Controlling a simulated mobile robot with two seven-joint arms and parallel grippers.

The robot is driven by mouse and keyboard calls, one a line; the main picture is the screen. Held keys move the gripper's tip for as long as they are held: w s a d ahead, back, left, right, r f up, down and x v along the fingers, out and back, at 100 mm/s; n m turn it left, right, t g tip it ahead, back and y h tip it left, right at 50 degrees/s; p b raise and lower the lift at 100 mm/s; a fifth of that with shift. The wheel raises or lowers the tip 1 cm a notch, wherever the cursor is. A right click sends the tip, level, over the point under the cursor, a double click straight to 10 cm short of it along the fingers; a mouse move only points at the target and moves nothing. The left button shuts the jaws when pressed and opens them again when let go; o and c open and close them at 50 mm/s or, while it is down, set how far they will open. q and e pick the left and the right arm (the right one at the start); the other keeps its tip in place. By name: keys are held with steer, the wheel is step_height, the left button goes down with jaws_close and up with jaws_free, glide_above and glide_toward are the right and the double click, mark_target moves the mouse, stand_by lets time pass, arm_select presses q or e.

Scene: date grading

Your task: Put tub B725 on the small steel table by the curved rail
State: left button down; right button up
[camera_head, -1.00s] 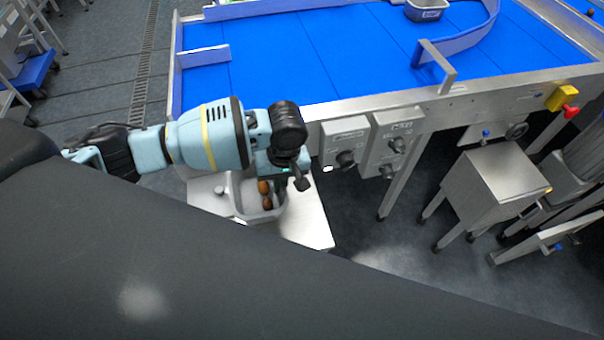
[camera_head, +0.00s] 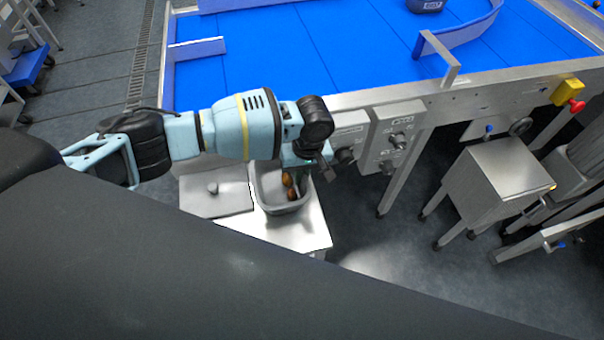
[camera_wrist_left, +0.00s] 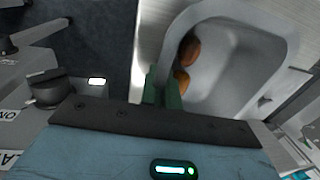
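A grey tub (camera_head: 267,203) with a few brown dates in it is at the front of the belt, over a pale table (camera_head: 315,233). My left gripper (camera_head: 303,170) is shut on its right wall. In the left wrist view the green fingers (camera_wrist_left: 162,90) straddle the tub's rim, and the tub (camera_wrist_left: 235,75) shows from above with dates near the gripped wall. No code is readable on it. A small steel table (camera_head: 503,172) stands at the right, with a bare top. The curved rail (camera_head: 470,35) is on the blue belt. My right gripper is not in view.
Another labelled tub (camera_head: 425,6) sits on the blue belt (camera_head: 330,50), its label too small to read. Control boxes (camera_head: 398,135) hang on the belt's front near my gripper. A grey lid-like plate (camera_head: 215,195) lies left of the held tub. Dark floor is clear before the steel table.

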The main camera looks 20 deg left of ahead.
arm_select(q)
steer(key=shift+f, duration=0.25)
steer(key=c, duration=1.6)
jaws_free()
steer(key=shift+c, duration=0.2)
steer(key=shift+r, duration=0.15)
